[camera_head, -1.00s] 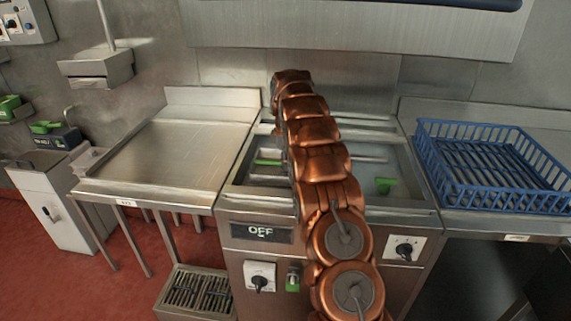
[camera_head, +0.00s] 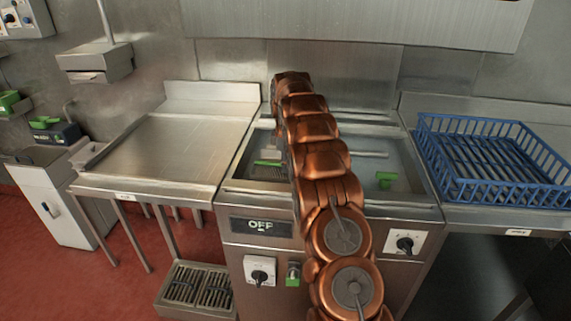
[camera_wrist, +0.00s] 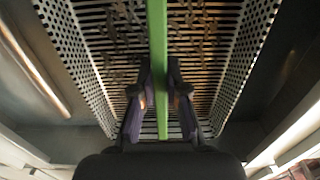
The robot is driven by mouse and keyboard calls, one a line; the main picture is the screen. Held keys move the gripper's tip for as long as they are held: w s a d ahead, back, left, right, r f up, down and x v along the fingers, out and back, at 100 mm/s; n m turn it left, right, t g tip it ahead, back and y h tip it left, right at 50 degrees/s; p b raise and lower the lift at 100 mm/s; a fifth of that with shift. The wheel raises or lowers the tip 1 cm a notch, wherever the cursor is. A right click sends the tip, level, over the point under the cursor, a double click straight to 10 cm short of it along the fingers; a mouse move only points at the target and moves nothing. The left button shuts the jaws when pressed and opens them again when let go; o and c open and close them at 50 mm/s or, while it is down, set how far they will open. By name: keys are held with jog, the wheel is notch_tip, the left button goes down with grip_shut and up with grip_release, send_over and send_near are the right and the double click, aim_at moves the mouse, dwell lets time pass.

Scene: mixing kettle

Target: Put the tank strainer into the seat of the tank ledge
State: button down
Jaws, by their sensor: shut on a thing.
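The tank strainer (camera_wrist: 205,60) fills the upper wrist view, with perforated side walls and a slotted floor carrying brown bits. A green bar (camera_wrist: 157,40) runs across it, between the two dark fingertips. My gripper (camera_wrist: 160,90) is shut on this bar. In the head view my copper arm reaches over the tank (camera_head: 410,185) and hides the gripper. A green piece (camera_head: 268,163) shows just left of the arm, inside the tank; I take it for part of the strainer's bar. Another green piece (camera_head: 387,180) is right of the arm. I cannot make out the ledge seat.
A steel table (camera_head: 170,150) stands left of the tank. A blue rack (camera_head: 490,165) sits on the counter at the right. A panel reading OFF (camera_head: 261,226) and knobs are on the tank's front. A grated step (camera_head: 198,288) is on the floor.

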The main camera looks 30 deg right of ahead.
jog(key=shift+f, duration=0.4)
dwell(0.4)
jog(key=c, duration=1.1)
grip_release()
jog(key=shift+o, duration=0.2)
jog(key=o, duration=0.4)
jog(key=shift+r, duration=0.2)
jog(key=shift+r+p, duration=1.3)
jog(key=shift+r, duration=2.05)
